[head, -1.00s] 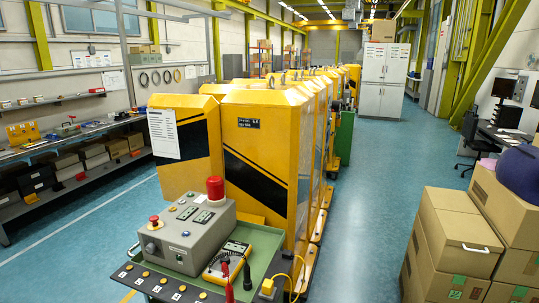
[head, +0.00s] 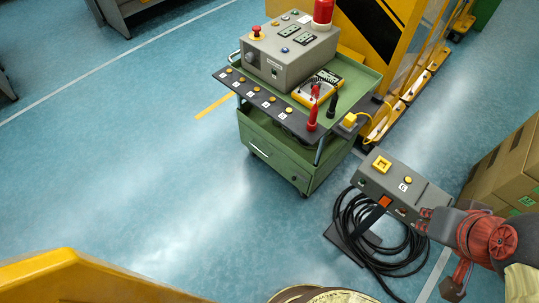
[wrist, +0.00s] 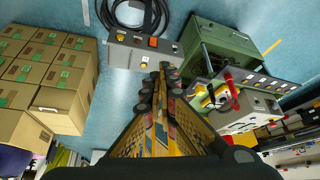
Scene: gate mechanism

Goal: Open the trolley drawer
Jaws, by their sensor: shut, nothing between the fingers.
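The green trolley (head: 335,152) stands at the upper middle of the head view. Its drawer front (head: 275,158) faces the lower left, with a pale handle (head: 259,150) on it. The drawer looks flush with the body. In the wrist view the trolley (wrist: 225,42) is at the upper right; I cannot make out the handle there. My gripper (head: 424,224) is at the right of the head view, apart from the trolley and to the right of it. In the wrist view the gripper (wrist: 164,70) has its fingers together and empty.
Cardboard boxes (head: 512,160) stand at the right. The blue floor left of the drawer is clear.

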